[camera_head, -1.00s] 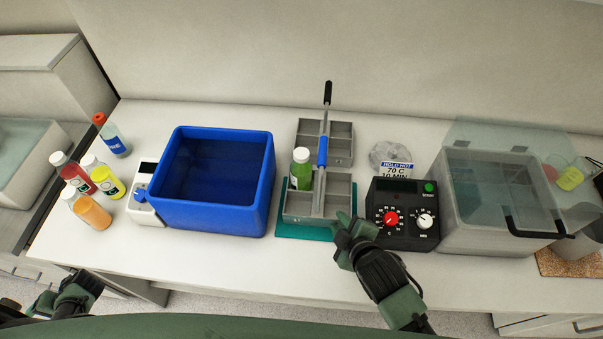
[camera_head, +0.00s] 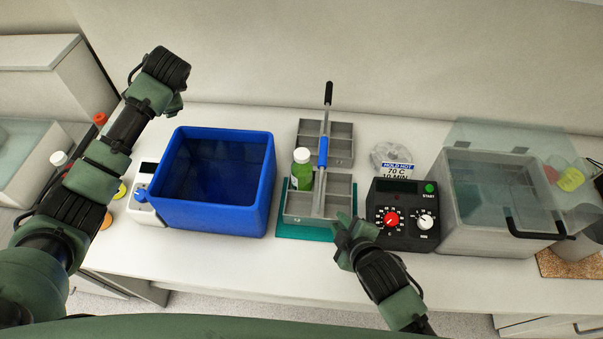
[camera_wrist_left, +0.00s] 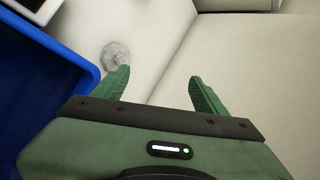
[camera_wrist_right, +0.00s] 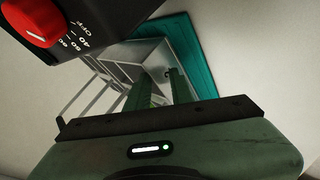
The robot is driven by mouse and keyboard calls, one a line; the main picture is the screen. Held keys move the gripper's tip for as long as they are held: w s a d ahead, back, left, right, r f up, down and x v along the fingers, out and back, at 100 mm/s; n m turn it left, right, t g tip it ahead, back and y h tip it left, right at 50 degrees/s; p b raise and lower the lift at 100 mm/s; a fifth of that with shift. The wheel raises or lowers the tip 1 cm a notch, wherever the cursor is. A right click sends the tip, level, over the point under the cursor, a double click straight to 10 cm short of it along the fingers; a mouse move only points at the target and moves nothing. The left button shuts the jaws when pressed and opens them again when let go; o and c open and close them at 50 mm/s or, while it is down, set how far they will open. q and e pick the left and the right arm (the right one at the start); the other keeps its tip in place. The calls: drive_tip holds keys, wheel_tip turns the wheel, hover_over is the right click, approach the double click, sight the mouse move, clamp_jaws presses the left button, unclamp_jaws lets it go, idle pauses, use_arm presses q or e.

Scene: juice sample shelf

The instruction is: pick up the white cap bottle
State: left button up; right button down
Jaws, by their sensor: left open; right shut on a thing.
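A green bottle with a white cap (camera_head: 302,170) stands upright in the grey divided carrier (camera_head: 345,185). Another white cap (camera_head: 58,158) shows at the left, its bottle mostly hidden behind my left arm. Bits of a yellow bottle (camera_head: 121,190) and an orange one (camera_head: 107,221) show past that arm. My left gripper (camera_head: 178,100) is open and empty, raised behind the blue bin; its spread fingers show in the left wrist view (camera_wrist_left: 160,85). My right gripper (camera_head: 350,224) is shut on the carrier's near right edge; its fingers show there in the right wrist view (camera_wrist_right: 160,88).
The blue bin (camera_head: 263,205) stands left of the carrier. A control box with dials (camera_head: 405,215) and a grey bath with a clear lid (camera_head: 500,200) stand at the right. A red cap (camera_head: 100,118) shows at the left. The counter's front strip is clear.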

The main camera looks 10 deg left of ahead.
use_arm(q)
drive_tip(key=w+d+m+h, duration=0.1)
drive_tip(key=d+h, duration=0.1)
drive_tip(key=d, duration=0.7)
wheel_tip(320, 180, up, 5)
drive_tip(key=m+g+h, duration=0.4)
drive_tip(key=m+g, duration=0.2)
hover_over(301, 154)
drive_tip(key=f, duration=0.6)
drive_tip(key=shift+s+d+f, duration=0.1)
drive_tip(key=shift+s+d, duration=0.05)
drive_tip(key=shift+s, duration=0.05)
drive_tip(key=shift+w+f, duration=0.15)
drive_tip(key=shift+f, duration=2.8)
clamp_jaws()
